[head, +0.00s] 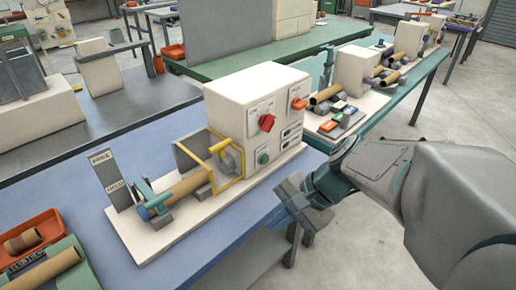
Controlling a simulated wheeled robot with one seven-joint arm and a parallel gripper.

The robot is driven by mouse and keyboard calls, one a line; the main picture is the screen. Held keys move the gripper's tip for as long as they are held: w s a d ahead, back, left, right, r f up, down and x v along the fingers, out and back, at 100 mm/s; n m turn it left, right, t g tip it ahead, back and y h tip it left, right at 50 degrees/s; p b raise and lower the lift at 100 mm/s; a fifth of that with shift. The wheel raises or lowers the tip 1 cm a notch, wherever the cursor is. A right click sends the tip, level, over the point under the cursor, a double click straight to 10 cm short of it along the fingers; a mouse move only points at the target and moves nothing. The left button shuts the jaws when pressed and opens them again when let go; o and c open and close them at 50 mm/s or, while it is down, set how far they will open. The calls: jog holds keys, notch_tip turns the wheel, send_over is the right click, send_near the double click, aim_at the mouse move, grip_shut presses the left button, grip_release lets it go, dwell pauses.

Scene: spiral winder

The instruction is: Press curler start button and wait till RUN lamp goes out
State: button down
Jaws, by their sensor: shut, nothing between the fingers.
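The winder (232,95) is a white box on a white base plate on the blue table. Its front panel carries a green round button (263,158), a red knob (267,122) and an orange-red part (298,104). Small dark panel fittings sit at right; I cannot make out which is the RUN lamp or whether it is lit. A brown tube (190,187) lies along the base, its right end by a yellow guard frame (229,186). My gripper (291,197) is shut and empty, right of and below the green button, apart from the panel.
Another bench (377,125) with machines and tubes is behind right. Floor is open at right.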

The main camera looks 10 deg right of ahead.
aim_at(266, 161)
jog(key=w+d+f+m+t+y+b, duration=0.2)
jog(key=w+f+m+t+y+b, duration=0.2)
jog(key=w+f+m+y+b, duration=0.25)
jog(key=w+d+f+m+t+h+b, duration=0.1)
jog(key=w+d+m+t+h+b, duration=0.1)
jog(key=w+d+m+t+b, duration=0.5)
jog(key=w+d+m+t, duration=0.1)
jog(key=d+m+t, duration=0.1)
jog(key=d+m, duration=0.2)
jog(key=shift+d+f+m+h+b, duration=0.15)
jog(key=shift+f+m+h+b, duration=0.2)
jog(key=shift+m, duration=0.3)
jog(key=shift+w+f, duration=0.1)
jog(key=shift+w, duration=0.1)
jog(key=b+x, duration=0.2)
jog(key=x, duration=1)
jog(key=shift+w+a, duration=0.25)
jog(key=shift+a, duration=0.05)
jog(key=shift+w+a, duration=0.35)
jog(key=shift+w, duration=0.1)
